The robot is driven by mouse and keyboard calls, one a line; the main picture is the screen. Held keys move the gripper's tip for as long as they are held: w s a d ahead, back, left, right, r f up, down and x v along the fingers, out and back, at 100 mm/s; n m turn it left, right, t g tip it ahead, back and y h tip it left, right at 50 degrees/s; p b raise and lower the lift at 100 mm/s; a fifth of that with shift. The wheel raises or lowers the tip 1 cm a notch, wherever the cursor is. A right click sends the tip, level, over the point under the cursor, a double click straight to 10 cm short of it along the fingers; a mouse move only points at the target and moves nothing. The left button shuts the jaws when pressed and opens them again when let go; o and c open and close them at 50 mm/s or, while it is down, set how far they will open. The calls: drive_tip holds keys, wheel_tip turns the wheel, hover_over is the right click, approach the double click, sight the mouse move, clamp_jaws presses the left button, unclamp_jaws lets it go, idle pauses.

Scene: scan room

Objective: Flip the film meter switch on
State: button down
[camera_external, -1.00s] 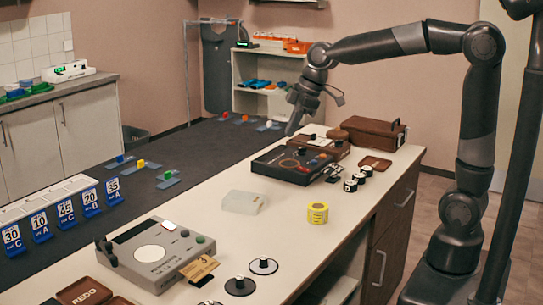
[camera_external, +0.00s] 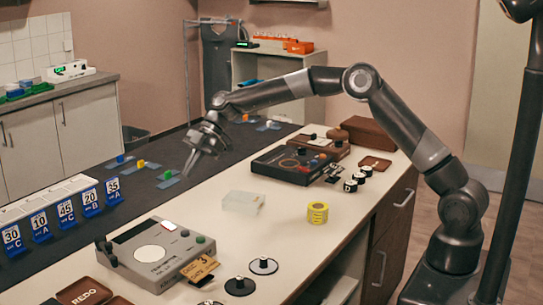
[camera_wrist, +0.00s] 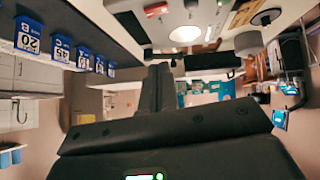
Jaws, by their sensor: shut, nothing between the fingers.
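A grey box with a round white disc, which looks like the film meter (camera_external: 150,272), stands on the white counter at the front left. Its top has a small green-capped knob and small light and dark buttons along the right. A black lever-like part (camera_external: 106,250) sits at its left edge. Which part is the switch is too small to tell. The grey box also shows at the top of the wrist view (camera_wrist: 212,28). My gripper (camera_external: 188,174) is shut and empty, pointing down in the air, above and behind the box and apart from it. Its fingers show in the wrist view (camera_wrist: 159,72).
A clear block (camera_external: 241,203) and a yellow tape roll (camera_external: 317,212) stand right of the box. Black-knobbed discs (camera_external: 263,265) lie at the front. A dark control box (camera_external: 284,168) stands farther back. Numbered blue cards (camera_external: 66,212) line the left.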

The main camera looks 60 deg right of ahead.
drive_tip(key=w+f, duration=0.1)
hover_over(163, 225)
drive_tip(key=d, duration=0.2)
drive_tip(key=f, duration=0.5)
drive_tip(key=s+f, duration=0.1)
drive_tip(key=f, duration=0.1)
drive_tip(key=shift+d+f, duration=0.15)
drive_tip(key=shift+w+d+f+y, duration=0.1)
drive_tip(key=shift+w+f+y, duration=0.05)
drive_tip(key=shift+f, duration=0.45)
drive_tip(key=shift+w+d+f+y, duration=0.1)
drive_tip(key=shift+f+y, duration=0.05)
drive_tip(key=shift+f, duration=0.4)
drive_tip(key=shift+w+f, duration=0.1)
drive_tip(key=shift+f, duration=0.55)
